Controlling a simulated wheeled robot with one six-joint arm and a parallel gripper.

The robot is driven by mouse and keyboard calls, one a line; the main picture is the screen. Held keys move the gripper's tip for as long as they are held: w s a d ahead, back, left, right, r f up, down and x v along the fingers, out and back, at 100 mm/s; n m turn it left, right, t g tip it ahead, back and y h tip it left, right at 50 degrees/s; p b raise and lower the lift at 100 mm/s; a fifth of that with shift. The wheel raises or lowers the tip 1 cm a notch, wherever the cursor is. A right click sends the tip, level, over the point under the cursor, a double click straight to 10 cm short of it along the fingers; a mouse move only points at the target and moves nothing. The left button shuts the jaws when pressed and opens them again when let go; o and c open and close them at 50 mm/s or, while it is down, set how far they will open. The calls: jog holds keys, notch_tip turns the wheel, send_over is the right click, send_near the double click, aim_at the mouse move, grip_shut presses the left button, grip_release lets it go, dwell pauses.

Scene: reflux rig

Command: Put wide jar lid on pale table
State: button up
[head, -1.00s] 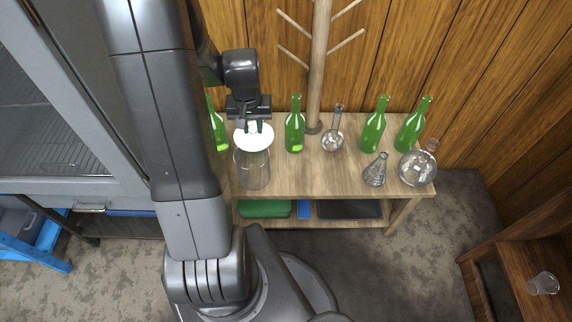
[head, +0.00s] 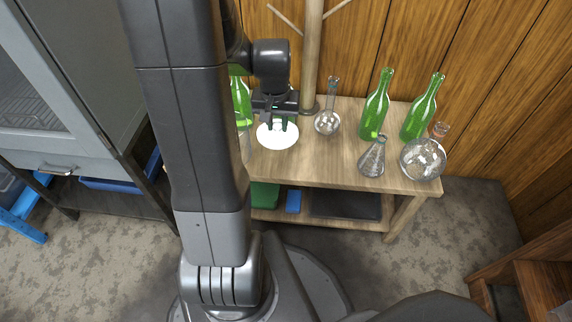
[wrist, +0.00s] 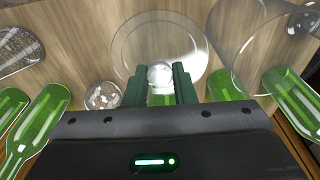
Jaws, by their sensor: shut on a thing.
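The wide jar lid (head: 277,137) is a round disc that looks white in the head view. In the wrist view it is a clear disc (wrist: 133,42) with a round knob. My gripper (head: 279,123) is shut on the knob, its two green fingers on either side of it in the wrist view (wrist: 159,80). The lid is over the pale table (head: 325,165), a light wooden one; I cannot tell whether it touches the top. A wide glass jar (wrist: 247,45) stands to the right in the wrist view; my arm mostly hides it in the head view.
A small round flask (head: 327,123), a conical flask (head: 372,158) and a large round flask (head: 422,159) stand on the table. Green bottles (head: 375,108) (head: 421,110) stand at the back, another (head: 241,103) beside my arm. A wooden stand (head: 311,60) rises behind.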

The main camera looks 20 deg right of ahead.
notch_tip(320, 180, down, 10)
jog(key=b, duration=0.4)
jog(key=shift+d+f, duration=0.1)
jog(key=shift+f+b, duration=0.1)
jog(key=shift+b, duration=0.2)
jog(key=shift+f, duration=0.15)
jog(key=o, duration=1)
jog(key=shift+r, duration=0.2)
jog(key=r+p, duration=0.1)
jog(key=r, duration=0.3)
jog(key=s+r+p, duration=0.1)
jog(key=r+p, duration=0.1)
jog(key=r, duration=0.2)
jog(key=r+p, duration=0.2)
jog(key=r, duration=0.2)
jog(key=shift+s+a, duration=0.15)
jog(key=shift+a, duration=0.25)
